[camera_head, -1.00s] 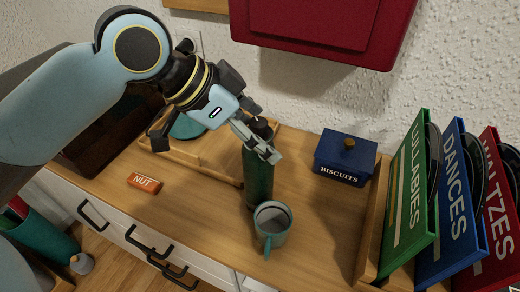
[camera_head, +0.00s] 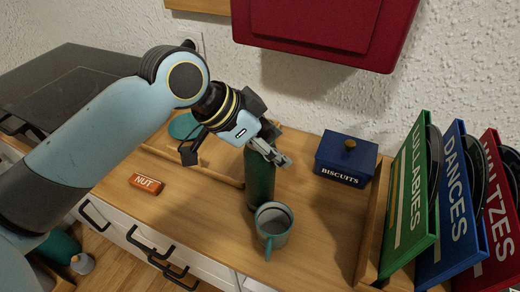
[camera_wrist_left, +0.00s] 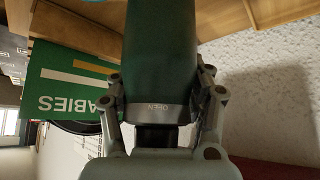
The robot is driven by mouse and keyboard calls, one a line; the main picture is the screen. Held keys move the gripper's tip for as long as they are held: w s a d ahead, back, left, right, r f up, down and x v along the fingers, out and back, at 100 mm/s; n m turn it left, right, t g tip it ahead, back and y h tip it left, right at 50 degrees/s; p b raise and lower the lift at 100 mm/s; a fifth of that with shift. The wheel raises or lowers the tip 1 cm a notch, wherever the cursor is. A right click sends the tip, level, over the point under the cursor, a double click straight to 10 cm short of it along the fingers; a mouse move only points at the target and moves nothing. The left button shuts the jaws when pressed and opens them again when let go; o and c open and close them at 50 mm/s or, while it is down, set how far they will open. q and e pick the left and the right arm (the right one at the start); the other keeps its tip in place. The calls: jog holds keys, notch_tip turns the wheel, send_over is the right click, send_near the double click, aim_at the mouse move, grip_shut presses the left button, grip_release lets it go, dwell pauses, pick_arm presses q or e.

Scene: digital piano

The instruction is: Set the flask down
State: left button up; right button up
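The flask (camera_head: 260,180) is a tall dark green cylinder. It appears upright on the wooden counter, its base partly hidden behind a teal mug (camera_head: 273,226). My left gripper (camera_head: 273,153) is at the top of the flask and hides its cap. In the left wrist view, the flask (camera_wrist_left: 160,55) lies between the two fingers (camera_wrist_left: 161,88), with a grey "OPEN" band and a dark part near my palm. The fingers sit close along both sides; firm contact cannot be made out. My right gripper is out of view.
A blue biscuit tin (camera_head: 345,158) stands to the right, and a rack of record sleeves (camera_head: 411,197) beyond it. An orange "NUT" bar (camera_head: 147,184) lies to the left. A red cabinet (camera_head: 320,30) hangs above.

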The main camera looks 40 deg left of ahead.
pick_arm(q)
grip_shut()
dwell(0.4)
